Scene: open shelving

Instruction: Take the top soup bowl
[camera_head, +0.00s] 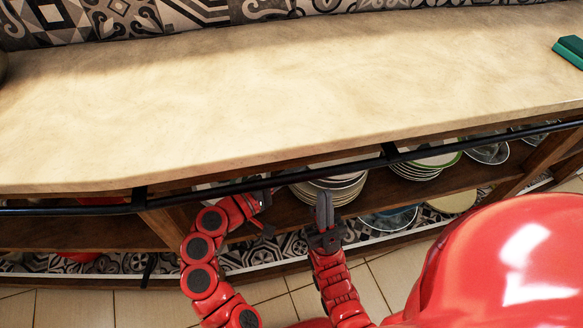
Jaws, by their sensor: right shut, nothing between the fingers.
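A stack of pale, round dishes (350,188) stands on the shelf under the counter. I take it for the soup bowls, but its top is hidden by the counter edge and the black rail. My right gripper (324,200) is in front of this stack, pointing at the shelf. Its dark fingers are shut with nothing between them, and they cover part of the stack. My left gripper (263,200) is at the shelf opening, left of the stack, partly under the rail. Its fingers are too hidden to tell if they are open.
A wide beige counter (240,95) overhangs the shelf, with a black rail (330,172) along its front. A stack of green-rimmed plates (425,168) stands to the right. Wooden uprights (552,150) divide the shelf. More dishes (390,218) sit lower down.

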